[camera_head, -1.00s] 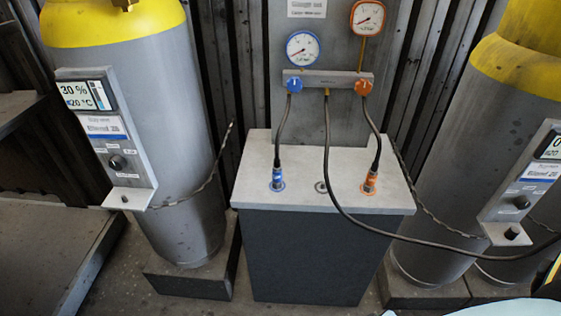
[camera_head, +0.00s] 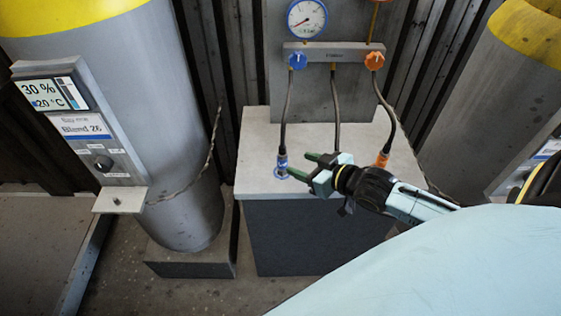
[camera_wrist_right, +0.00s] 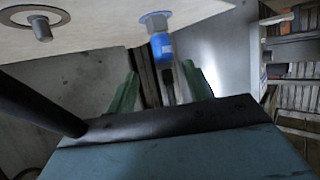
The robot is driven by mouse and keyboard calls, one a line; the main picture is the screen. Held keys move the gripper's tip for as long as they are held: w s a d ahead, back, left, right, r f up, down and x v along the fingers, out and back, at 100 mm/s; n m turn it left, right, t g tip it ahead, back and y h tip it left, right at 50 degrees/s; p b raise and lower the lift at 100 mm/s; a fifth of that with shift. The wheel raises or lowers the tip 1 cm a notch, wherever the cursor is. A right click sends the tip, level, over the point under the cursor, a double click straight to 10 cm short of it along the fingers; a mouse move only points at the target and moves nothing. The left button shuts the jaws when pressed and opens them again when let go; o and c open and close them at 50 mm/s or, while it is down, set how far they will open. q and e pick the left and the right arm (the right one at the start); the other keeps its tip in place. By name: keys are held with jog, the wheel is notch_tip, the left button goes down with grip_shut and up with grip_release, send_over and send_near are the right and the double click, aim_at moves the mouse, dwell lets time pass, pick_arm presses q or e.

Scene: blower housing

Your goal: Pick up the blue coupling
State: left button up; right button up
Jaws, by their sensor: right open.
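The blue coupling (camera_head: 282,163) sits upright at the left of the grey bench top, at the lower end of a dark hose. My right gripper (camera_head: 298,164) is open just to the right of it, fingers pointing left toward it. In the right wrist view, which looks upside down, the blue coupling (camera_wrist_right: 161,46) hangs from the bench top, roughly midway between the lines of the green fingers (camera_wrist_right: 160,70). Its hose runs down in the picture between them. I see no finger touching the coupling. My left gripper is not in view.
The orange coupling (camera_head: 381,160) stands on the bench top (camera_head: 258,140) behind my right wrist. A middle hose (camera_head: 335,110) comes down behind my gripper. A grey cylinder (camera_head: 140,100) with a display stands left of the bench. Its shelf (camera_head: 120,200) juts forward.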

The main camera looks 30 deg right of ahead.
aim_at(287, 160)
jog(key=x, duration=0.4)
jog(key=shift+f+b, duration=0.1)
jog(key=shift+b, duration=0.25)
jog(key=shift+w, duration=0.15)
jog(key=shift+w+a+f, duration=0.2)
jog(key=shift+w+f, duration=0.2)
jog(key=shift+w, duration=0.05)
jog(key=x, duration=0.1)
jog(key=b+x, duration=0.1)
jog(key=x, duration=0.1)
jog(key=shift+w+a+f, duration=0.15)
jog(key=shift+a+f, duration=0.1)
jog(key=shift+f, duration=0.1)
jog(key=shift+w+f+b, duration=0.1)
jog(key=shift+w+b, duration=0.15)
jog(key=shift+b, duration=0.05)
jog(key=shift+w+a, duration=0.1)
jog(key=c, duration=0.7)
grip_shut()
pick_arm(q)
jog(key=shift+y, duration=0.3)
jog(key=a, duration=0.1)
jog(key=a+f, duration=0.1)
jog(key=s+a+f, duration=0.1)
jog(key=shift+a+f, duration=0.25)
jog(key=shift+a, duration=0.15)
